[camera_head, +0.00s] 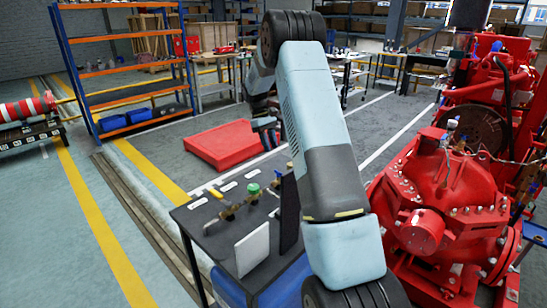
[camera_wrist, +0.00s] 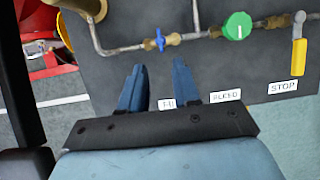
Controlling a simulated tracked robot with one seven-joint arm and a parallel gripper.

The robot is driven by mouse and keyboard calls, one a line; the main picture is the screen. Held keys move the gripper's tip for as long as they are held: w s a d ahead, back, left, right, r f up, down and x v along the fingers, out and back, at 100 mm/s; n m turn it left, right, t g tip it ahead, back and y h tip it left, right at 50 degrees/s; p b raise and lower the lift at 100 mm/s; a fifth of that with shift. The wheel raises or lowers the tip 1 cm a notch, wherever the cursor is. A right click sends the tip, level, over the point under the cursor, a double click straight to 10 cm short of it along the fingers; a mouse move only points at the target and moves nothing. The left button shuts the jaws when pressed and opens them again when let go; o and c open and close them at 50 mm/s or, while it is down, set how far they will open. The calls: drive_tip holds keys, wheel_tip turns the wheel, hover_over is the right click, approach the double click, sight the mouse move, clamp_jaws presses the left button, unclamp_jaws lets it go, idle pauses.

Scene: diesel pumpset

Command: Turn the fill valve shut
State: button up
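The dark panel (camera_wrist: 115,65) carries a pipe with several valves. In the head view my gripper (camera_head: 267,139) hangs above the panel's far side.
A brass fitting (camera_wrist: 85,6) sits at the pipe's left end. The red pump (camera_head: 440,205) stands right of the panel. A red box (camera_head: 222,146) lies on the floor behind it, and an orange shelf (camera_head: 125,70) stands at the back left.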

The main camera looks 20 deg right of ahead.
drive_tip(key=shift+v, duration=1.9)
drive_tip(key=s+a+r+m+t, duration=0.1)
drive_tip(key=s+a+r+t, duration=0.25)
drive_tip(key=s+r, duration=0.65)
drive_tip(key=s+a+r+m+t, duration=0.15)
drive_tip(key=s+a+r, duration=0.35)
drive_tip(key=s+r, duration=0.5)
drive_tip(key=s+a+f+m+t, duration=0.1)
drive_tip(key=s+a+t, duration=0.1)
drive_tip(key=s, duration=1)
drive_tip(key=s+a+f+t+y, duration=0.1)
drive_tip(key=s+a+t, duration=0.1)
drive_tip(key=s, duration=1)
drive_tip(key=shift+s+a+m+t+y, duration=0.3)
drive_tip(key=shift+a+m+t, duration=0.1)
drive_tip(key=shift+a, duration=0.35)
